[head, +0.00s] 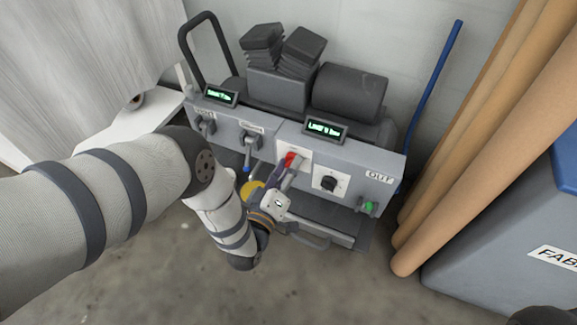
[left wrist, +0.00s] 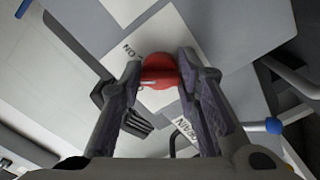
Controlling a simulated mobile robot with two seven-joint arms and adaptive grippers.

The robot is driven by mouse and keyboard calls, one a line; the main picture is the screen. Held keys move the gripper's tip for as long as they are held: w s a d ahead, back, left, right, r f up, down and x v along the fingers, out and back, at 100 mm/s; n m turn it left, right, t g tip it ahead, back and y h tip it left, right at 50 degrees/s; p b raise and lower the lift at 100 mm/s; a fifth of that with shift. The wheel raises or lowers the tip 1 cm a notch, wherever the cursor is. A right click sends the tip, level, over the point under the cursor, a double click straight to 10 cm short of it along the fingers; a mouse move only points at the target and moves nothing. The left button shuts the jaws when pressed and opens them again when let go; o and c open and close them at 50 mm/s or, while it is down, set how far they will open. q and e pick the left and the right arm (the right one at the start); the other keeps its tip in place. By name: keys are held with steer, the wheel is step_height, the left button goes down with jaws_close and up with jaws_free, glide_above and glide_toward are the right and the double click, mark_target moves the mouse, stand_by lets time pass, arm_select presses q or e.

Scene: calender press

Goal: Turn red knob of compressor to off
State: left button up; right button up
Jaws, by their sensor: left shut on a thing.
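The compressor (head: 340,152) is a grey machine against the wall, with small green displays and several knobs and levers on its front. The red knob (head: 290,159) sits on the middle of its front panel. In the left wrist view the red knob (left wrist: 160,71) lies between my left fingertips, over a white label that reads "ON" at one side. My left gripper (head: 286,172) is shut on the red knob; its fingers (left wrist: 160,76) press on both sides. The fingers hide part of the knob and label, so I cannot tell its exact setting. My right gripper is not in view.
A blue-handled lever (head: 247,160) is left of the red knob. A black knob (head: 329,183) and a green knob (head: 368,207) are to the right. Tan rolls (head: 480,140) and a blue-grey fabric bin (head: 510,230) stand at right. The floor in front is clear.

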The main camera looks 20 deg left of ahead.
arm_select(q)
steer(key=shift+n, duration=3.5)
steer(key=shift+d, duration=0.1)
steer(key=o, duration=1.2)
steer(key=shift+r, duration=0.1)
steer(key=shift+c, duration=0.2)
steer(key=shift+s, duration=0.15)
steer(key=s, duration=1.1)
steer(key=shift+s+a, duration=0.25)
steer(key=shift+s, duration=0.15)
